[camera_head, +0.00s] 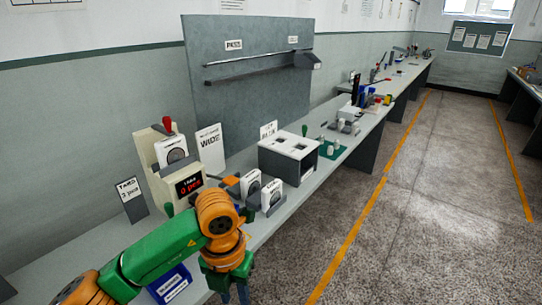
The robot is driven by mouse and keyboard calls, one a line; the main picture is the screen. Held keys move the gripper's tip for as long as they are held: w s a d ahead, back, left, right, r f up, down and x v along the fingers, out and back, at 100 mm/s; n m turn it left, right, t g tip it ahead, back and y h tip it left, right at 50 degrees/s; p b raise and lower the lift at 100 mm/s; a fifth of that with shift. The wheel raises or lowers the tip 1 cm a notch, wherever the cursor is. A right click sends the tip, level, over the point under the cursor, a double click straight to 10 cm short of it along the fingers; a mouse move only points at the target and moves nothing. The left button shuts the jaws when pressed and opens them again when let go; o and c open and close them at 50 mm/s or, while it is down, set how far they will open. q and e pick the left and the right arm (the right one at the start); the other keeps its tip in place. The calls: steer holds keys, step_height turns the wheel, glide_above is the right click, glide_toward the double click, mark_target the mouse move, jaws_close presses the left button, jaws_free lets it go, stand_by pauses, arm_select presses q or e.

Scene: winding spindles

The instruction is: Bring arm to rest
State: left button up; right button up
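My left arm (165,252), green with orange joints, comes in from the lower left and reaches over the front edge of the bench (262,226). Its gripper (236,295) points down at the bottom edge of the picture. Its fingertips are cut off or too small to tell whether it is open or shut. No held thing shows. My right gripper is not in view.
The floor (430,190) to the right is clear.

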arm_select(q)
steer(key=d+n+g+h, duration=0.2)
steer(key=d+n+h, duration=0.5)
steer(key=d+h, duration=0.85)
steer(key=w+a+f+n+t, duration=0.6)
steer(key=w+f+n+t, duration=0.2)
steer(key=n+t, duration=0.45)
steer(key=a+f+n+t+y, duration=0.2)
steer(key=a+f+n+y, duration=0.65)
steer(key=f, duration=0.55)
steer(key=s+a+f+n+g+y, duration=0.45)
steer(key=s+a+f, duration=0.35)
steer(key=s+f, duration=0.4)
steer(key=s+a+f+n+g+y, duration=0.1)
steer(key=s+a+f+n+g, duration=0.1)
steer(key=s, duration=0.9)
steer(key=s+a+f+n+g+y, duration=0.2)
steer(key=s+f, duration=0.4)
steer(key=s, duration=0.6)
steer(key=a+g, duration=0.1)
steer(key=g, duration=0.1)
steer(key=shift+s+a+f+g, duration=0.15)
steer(key=shift+f+g, duration=0.05)
steer(key=shift+g, duration=0.2)
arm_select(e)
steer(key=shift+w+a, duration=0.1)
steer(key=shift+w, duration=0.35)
